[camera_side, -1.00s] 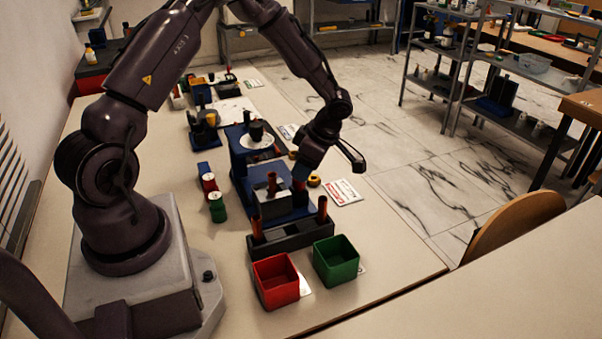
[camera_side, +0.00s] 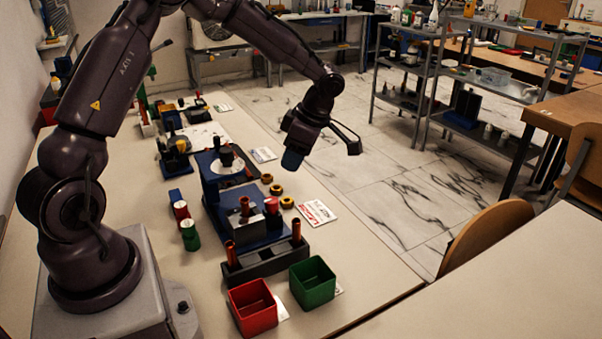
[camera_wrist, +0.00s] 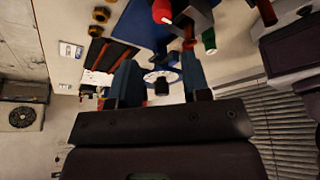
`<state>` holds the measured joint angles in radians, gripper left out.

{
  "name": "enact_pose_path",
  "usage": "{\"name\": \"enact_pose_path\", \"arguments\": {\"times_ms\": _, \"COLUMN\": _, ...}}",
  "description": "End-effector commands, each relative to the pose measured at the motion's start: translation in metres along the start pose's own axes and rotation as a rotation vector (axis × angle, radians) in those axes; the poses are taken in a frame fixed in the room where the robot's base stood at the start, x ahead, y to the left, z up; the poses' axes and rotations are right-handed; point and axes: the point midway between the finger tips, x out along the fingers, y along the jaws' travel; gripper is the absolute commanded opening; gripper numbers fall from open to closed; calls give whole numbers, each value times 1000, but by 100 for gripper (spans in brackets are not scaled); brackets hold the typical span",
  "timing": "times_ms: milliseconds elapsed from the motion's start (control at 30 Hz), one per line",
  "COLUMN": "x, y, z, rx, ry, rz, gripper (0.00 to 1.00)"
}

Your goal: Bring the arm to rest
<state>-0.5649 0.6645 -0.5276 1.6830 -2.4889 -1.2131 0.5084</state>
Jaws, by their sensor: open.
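My gripper (camera_side: 293,160) is raised above the table's right side in the side view, blue fingertips down and clear of everything below. In the wrist view its two blue fingers (camera_wrist: 160,78) stand apart with nothing held between them. A white dial with a black knob shows beyond the gap (camera_wrist: 162,86). The blue gauge rig (camera_side: 212,178) stands on the table, left of and below the gripper. A copper-coloured cylinder (camera_side: 245,207) stands upright at the rig's grey block (camera_side: 257,228).
A dark rack (camera_side: 265,262) holds copper-coloured cylinders at its ends. A red bin (camera_side: 252,307) and a green bin (camera_side: 312,282) stand in front. Brass-coloured rings (camera_side: 276,190) lie beside the rig. Red and green cylinders (camera_side: 190,235) stand left. A wooden chair (camera_side: 487,236) is at right.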

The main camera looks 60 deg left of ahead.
Motion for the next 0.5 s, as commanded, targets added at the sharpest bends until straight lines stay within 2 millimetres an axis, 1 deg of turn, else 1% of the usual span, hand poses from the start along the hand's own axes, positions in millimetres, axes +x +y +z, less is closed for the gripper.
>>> {"name": "enact_pose_path", "arguments": {"times_ms": 67, "x": 0, "y": 11, "z": 8, "rx": -11, "ry": -45, "rz": 65, "gripper": 43}}
{"name": "enact_pose_path", "arguments": {"times_ms": 167, "x": 3, "y": 36, "z": 20, "rx": 27, "ry": -118, "rz": 241, "gripper": 43}}
{"name": "enact_pose_path", "arguments": {"times_ms": 233, "x": -7, "y": 57, "z": 25, "rx": 90, "ry": -180, "rz": 422, "gripper": 43}}
{"name": "enact_pose_path", "arguments": {"times_ms": 267, "x": -16, "y": 64, "z": 28, "rx": 132, "ry": -212, "rz": 504, "gripper": 43}}
{"name": "enact_pose_path", "arguments": {"times_ms": 300, "x": -30, "y": 70, "z": 33, "rx": 196, "ry": -251, "rz": 609, "gripper": 43}}
{"name": "enact_pose_path", "arguments": {"times_ms": 367, "x": -55, "y": 72, "z": 41, "rx": 312, "ry": -310, "rz": 751, "gripper": 43}}
{"name": "enact_pose_path", "arguments": {"times_ms": 433, "x": -84, "y": 64, "z": 50, "rx": 472, "ry": -375, "rz": 892, "gripper": 43}}
{"name": "enact_pose_path", "arguments": {"times_ms": 467, "x": -96, "y": 58, "z": 54, "rx": 549, "ry": -399, "rz": 943, "gripper": 43}}
{"name": "enact_pose_path", "arguments": {"times_ms": 500, "x": -111, "y": 46, "z": 58, "rx": 655, "ry": -431, "rz": 1001, "gripper": 43}}
